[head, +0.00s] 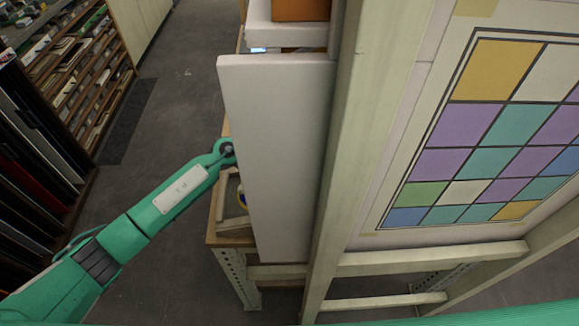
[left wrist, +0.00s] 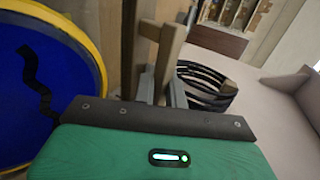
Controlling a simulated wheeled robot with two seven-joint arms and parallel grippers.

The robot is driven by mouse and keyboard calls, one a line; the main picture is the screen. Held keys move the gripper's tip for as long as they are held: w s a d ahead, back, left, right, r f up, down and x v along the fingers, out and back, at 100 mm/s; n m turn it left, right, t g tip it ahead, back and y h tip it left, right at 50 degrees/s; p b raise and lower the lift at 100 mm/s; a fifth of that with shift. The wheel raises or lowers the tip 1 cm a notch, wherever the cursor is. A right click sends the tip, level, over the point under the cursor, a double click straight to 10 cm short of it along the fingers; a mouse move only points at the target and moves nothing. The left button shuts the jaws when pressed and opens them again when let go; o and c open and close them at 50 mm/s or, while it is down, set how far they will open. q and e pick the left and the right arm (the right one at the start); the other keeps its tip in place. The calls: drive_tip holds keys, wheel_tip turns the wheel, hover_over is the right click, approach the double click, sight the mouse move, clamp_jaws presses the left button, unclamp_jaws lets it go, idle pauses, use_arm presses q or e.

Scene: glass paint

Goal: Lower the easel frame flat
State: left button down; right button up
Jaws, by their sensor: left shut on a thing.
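The easel frame (head: 362,140) is pale wood and stands steeply tilted at the centre and right of the head view. A panel with a coloured grid pattern (head: 488,110) of yellow, purple, teal and blue squares is on it. My left arm reaches in from the left, and its gripper is hidden behind a white slab in the head view. In the left wrist view, my left gripper (left wrist: 162,90) seems shut on a narrow wooden bar (left wrist: 167,58). Which part the bar belongs to is unclear. My right gripper is not in view.
The white slab (head: 275,150) stands upright beside the easel. A wooden bench (head: 228,240) is behind it. Shelves (head: 75,75) line the left, with open grey floor (head: 185,75) between. A blue disc with a yellow rim (left wrist: 45,75) is close to my left wrist.

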use_arm(q)
drive_tip(key=shift+d+f, duration=0.25)
drive_tip(key=shift+f, duration=0.45)
drive_tip(key=f, duration=0.1)
drive_tip(key=d+f+y+b, duration=0.1)
drive_tip(key=f, duration=0.1)
drive_tip(key=shift+d+f+y, duration=0.1)
drive_tip(key=shift+d+y, duration=0.05)
drive_tip(key=shift+y, duration=0.15)
drive_tip(key=shift+d+f+b, duration=0.15)
drive_tip(key=shift+f, duration=0.45)
drive_tip(key=shift+d+f+b, duration=0.15)
drive_tip(key=shift+f, duration=0.6)
drive_tip(key=shift+s+f, duration=0.1)
drive_tip(key=c, duration=1.8)
unclamp_jaws()
drive_tip(key=shift+a, duration=0.1)
